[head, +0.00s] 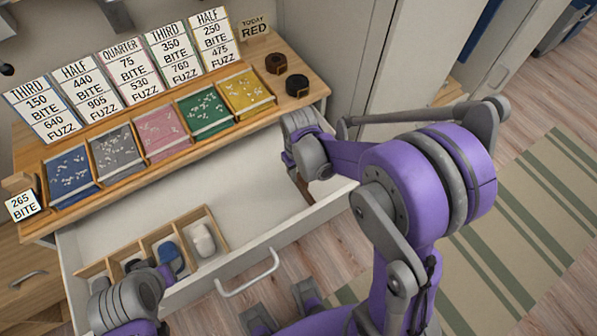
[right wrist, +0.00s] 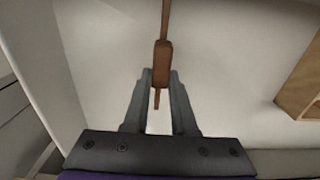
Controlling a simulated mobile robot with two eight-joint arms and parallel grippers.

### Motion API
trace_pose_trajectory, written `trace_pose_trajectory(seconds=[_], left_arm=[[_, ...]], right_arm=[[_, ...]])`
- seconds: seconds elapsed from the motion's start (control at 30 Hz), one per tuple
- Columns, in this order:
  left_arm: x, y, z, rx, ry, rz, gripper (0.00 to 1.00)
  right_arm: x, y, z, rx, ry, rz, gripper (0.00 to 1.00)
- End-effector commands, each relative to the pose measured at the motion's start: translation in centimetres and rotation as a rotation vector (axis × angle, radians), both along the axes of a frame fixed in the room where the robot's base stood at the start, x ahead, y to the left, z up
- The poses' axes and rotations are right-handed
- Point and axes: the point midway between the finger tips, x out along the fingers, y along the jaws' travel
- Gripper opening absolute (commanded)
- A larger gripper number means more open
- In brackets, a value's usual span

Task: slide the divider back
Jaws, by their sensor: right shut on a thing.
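A brown wooden divider (right wrist: 163,58) stands on edge in the open drawer, seen end-on in the right wrist view. Its thicker part lies between the fingertips of my right gripper (right wrist: 160,82), which is shut on it. In the head view the divider (head: 302,187) shows as a short brown piece below my right gripper (head: 303,160), near the drawer's right side; the arm and drawer front hide most of it. The drawer (head: 130,222) is white inside and pulled out. My left gripper (head: 130,292) is low at the left, over the drawer front; its fingers are unclear.
A wooden compartment tray (head: 222,242) in the drawer holds a white item (head: 202,238), a blue item (head: 171,257) and dark items. The desk top (head: 262,112) carries coloured trays, number cards and two dark rolls. The drawer's middle is bare.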

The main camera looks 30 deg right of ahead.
Motion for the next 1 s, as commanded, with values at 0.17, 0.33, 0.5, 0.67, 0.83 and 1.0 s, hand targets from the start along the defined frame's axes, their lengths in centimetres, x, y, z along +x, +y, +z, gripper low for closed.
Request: trace_pose_trajectory(seconds=[0.17,0.33,0.5,0.67,0.83,1.0], left_arm=[[0.0,0.0,-0.2,0.000,0.001,0.000,0.50],[-0.2,0.0,-1.0,0.000,0.004,0.000,0.50],[-0.3,0.0,-1.7,0.000,0.007,0.000,0.50],[-0.4,0.0,-2.0,0.000,0.008,0.000,0.50],[-0.4,0.0,-2.0,0.000,0.008,0.000,0.50],[-0.4,0.0,-2.0,0.000,0.008,0.000,0.50]], right_arm=[[0.1,-1.4,0.0,-0.001,0.000,-0.004,0.00],[0.5,-6.1,-0.1,-0.003,0.001,-0.010,0.00],[0.8,-10.8,-0.1,-0.002,0.001,-0.007,0.00],[1.0,-13.4,-0.1,-0.002,0.000,-0.003,0.00],[1.1,-14.0,0.0,-0.001,0.000,-0.001,0.00],[1.1,-13.9,0.0,-0.001,0.000,0.000,0.00]])
